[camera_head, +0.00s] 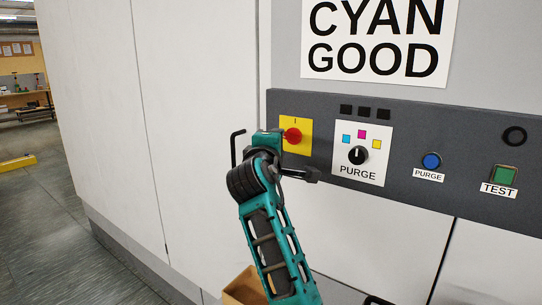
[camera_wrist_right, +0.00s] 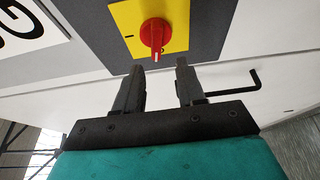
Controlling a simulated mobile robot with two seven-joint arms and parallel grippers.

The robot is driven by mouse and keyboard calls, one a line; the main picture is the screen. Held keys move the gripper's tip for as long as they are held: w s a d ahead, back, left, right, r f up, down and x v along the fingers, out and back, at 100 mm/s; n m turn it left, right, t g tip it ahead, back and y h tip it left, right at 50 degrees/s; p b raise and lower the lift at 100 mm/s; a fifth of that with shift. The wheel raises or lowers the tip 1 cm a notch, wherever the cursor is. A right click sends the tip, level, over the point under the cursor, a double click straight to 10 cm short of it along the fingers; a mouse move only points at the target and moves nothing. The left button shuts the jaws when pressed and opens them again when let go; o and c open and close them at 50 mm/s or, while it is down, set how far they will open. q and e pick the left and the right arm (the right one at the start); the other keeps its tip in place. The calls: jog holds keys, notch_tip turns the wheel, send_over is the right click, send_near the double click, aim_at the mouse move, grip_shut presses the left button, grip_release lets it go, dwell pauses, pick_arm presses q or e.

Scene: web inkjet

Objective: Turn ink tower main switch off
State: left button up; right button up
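The ink tower main switch is a red rotary knob (camera_head: 292,136) on a yellow plate (camera_head: 301,146) at the left end of the dark panel. A black stroke mark shows on the plate above the knob in the head view. In the right wrist view the red knob (camera_wrist_right: 154,36) is elongated, with a white mark at its gripper-side end, at right angles to the direction of the stroke mark. My right gripper (camera_wrist_right: 160,64) is open and empty, its fingers just short of the knob; contact cannot be told. In the head view, my right gripper (camera_head: 281,150) partly hides the plate. My left gripper is out of view.
A black bent rod (camera_head: 236,148) sticks out left of the switch, close to my right gripper. The panel also carries a PURGE selector (camera_head: 358,155), a blue button (camera_head: 432,161) and a green TEST button (camera_head: 504,175). An open brown box (camera_head: 243,288) is below.

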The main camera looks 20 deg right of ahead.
jog(key=v, duration=0.8)
jog(key=shift+b, duration=0.3)
jog(key=shift+d, duration=0.1)
